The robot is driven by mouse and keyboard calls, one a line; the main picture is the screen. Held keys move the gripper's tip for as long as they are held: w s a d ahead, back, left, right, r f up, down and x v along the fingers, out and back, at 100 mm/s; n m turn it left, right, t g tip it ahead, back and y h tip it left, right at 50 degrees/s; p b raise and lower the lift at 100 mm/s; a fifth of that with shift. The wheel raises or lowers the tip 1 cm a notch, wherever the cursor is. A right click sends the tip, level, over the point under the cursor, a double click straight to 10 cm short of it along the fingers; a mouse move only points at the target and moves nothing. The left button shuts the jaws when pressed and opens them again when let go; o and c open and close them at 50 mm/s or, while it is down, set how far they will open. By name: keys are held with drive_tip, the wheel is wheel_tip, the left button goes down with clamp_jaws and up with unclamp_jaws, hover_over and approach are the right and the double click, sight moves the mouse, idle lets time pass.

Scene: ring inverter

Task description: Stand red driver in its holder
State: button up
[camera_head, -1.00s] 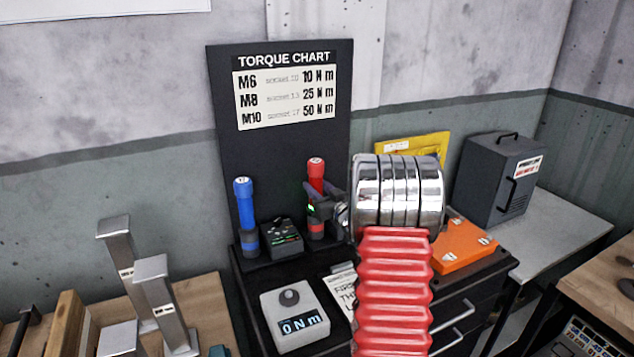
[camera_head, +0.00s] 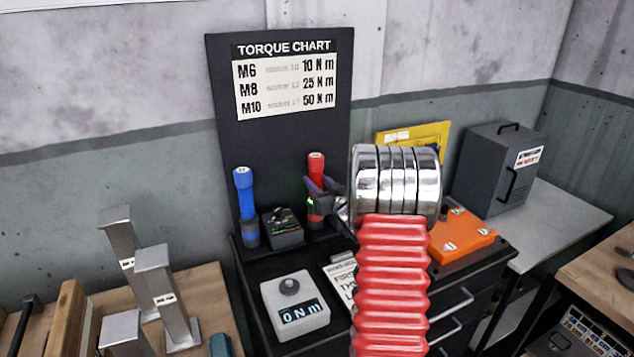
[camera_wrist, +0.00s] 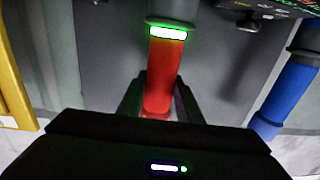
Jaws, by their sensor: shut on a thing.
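The red driver (camera_head: 316,163) stands upright in front of the torque chart board, right of the blue driver. My gripper (camera_head: 320,193) is shut around its body from the right. In the wrist view, the red driver (camera_wrist: 164,65) sits between my two dark fingers (camera_wrist: 155,98), with a lit green-white band and a grey section beyond the red. Its lower end is at the black stand's base (camera_head: 262,250). The holder there is partly hidden by my gripper, and I cannot tell whether the driver is fully seated.
The blue driver (camera_head: 245,195) stands upright at left, with a small dark box (camera_head: 284,228) between the drivers. A grey torque tester (camera_head: 294,308) reading 0 N m is in front. An orange case (camera_head: 462,236) lies right of my arm. The chart board (camera_head: 228,150) rises close behind.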

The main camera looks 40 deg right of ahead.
drive_tip(key=o, duration=1.3)
drive_tip(key=shift+f, duration=0.2)
drive_tip(key=v, duration=1.3)
drive_tip(key=shift+s, duration=0.35)
drive_tip(key=shift+a+r, duration=0.1)
drive_tip(key=shift+r, duration=0.1)
